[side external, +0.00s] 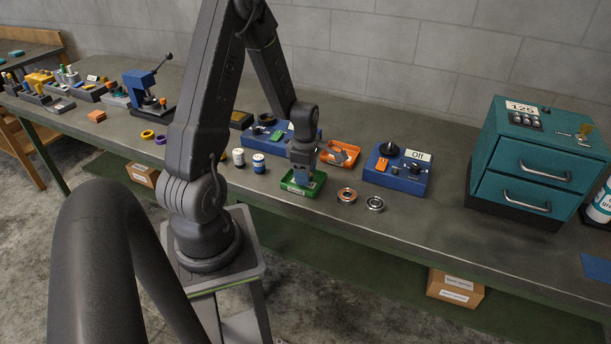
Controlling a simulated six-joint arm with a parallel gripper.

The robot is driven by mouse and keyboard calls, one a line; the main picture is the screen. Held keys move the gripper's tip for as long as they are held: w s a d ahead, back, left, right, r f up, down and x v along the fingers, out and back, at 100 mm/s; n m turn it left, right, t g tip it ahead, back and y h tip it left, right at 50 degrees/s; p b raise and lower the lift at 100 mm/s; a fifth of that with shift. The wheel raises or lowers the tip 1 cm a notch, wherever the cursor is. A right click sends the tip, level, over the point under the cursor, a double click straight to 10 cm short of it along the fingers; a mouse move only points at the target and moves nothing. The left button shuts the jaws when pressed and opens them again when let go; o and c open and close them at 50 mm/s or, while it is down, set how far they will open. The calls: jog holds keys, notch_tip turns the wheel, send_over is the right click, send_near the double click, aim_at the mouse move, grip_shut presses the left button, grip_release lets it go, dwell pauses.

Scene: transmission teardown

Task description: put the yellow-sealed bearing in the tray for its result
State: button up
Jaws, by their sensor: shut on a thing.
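My gripper (302,174) points down over the green tray (291,188) near the front edge of the bench. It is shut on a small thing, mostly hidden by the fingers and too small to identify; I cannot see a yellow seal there. I cannot tell whether it touches the tray floor. An orange tray (352,147) lies just behind and to the right. A copper-coloured bearing (346,195) and a silver bearing (375,203) lie on the bench to the right of the green tray.
A blue device with a dial and "Off" display (398,172) stands right of the trays. Another blue unit (265,138) stands behind left. White and blue cans (258,162) stand left. A yellow ring (147,134) lies farther left. A teal drawer cabinet (525,165) stands far right.

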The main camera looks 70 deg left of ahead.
jog(key=shift+f, duration=0.7)
jog(key=shift+f, duration=0.15)
jog(key=o, duration=0.8)
